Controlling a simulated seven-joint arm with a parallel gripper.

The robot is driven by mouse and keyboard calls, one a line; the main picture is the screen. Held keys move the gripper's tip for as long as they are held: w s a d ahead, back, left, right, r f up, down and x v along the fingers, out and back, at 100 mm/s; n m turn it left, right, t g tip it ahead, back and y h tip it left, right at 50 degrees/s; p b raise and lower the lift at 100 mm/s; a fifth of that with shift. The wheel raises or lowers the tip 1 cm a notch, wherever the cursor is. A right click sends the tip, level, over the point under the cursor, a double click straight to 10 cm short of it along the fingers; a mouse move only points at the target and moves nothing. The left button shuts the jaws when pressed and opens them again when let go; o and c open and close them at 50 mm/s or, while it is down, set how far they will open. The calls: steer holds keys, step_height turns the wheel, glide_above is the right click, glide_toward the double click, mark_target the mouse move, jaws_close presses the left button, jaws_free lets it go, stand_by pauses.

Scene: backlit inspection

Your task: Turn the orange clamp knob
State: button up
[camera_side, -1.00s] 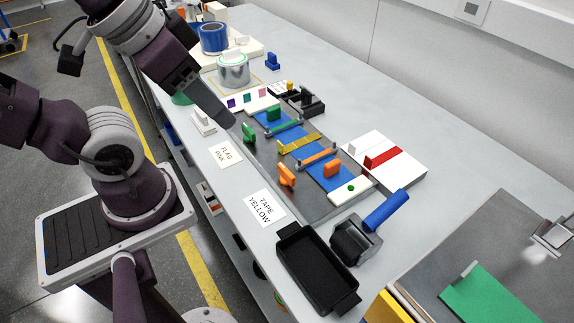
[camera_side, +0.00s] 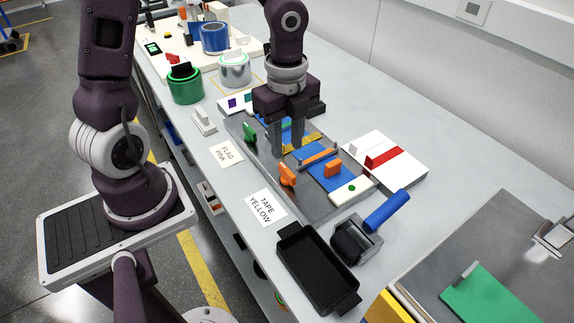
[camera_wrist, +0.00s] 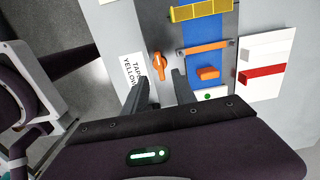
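The orange clamp knob (camera_side: 287,174) stands on the near edge of the grey plate, beside the blue strip. In the wrist view the knob (camera_wrist: 159,65) shows just beyond the two fingertips, between their lines. My gripper (camera_side: 284,151) points down with its fingers apart and nothing between them. It hangs over the plate, behind the knob in the side view, not touching it. The wrist view also shows my gripper (camera_wrist: 158,77) open. An orange bar (camera_side: 318,158) crosses the blue strip, and an orange block (camera_side: 333,169) sits on that strip.
A green knob (camera_side: 249,132) and a yellow bar (camera_wrist: 200,11) are on the same fixture. A white box with a red stripe (camera_side: 384,158) stands to the right.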

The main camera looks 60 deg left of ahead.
mark_target(287, 170)
step_height(287, 170, down, 7)
steer(key=shift+f, duration=0.15)
jaws_close()
